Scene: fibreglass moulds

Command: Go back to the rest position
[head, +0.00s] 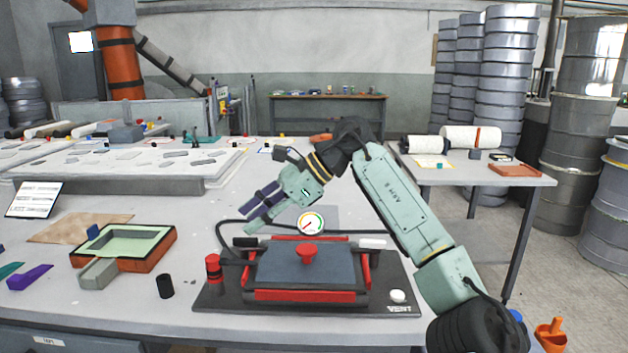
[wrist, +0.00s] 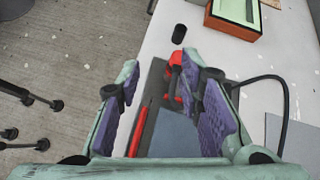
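My gripper (head: 262,207) hangs in the air over the work table, above and left of the press-like device. Its two purple-padded fingers are spread apart with nothing between them, as the wrist view also shows (wrist: 165,105). My arm reaches in from the lower right. The device has a dark base plate (head: 215,298) marked VENT, a grey lid (head: 325,270) with a red knob (head: 307,254), and a round gauge (head: 311,223) behind it. In the wrist view the lid (wrist: 175,140) lies below the fingers, partly hidden by them.
An orange-brown mould with a pale green inside (head: 165,252) sits left on the table. A black cylinder (head: 165,287) stands between it and the device. A purple piece (head: 30,278) lies far left. A side table (head: 450,178) stands right, with drums (head: 570,150) beyond.

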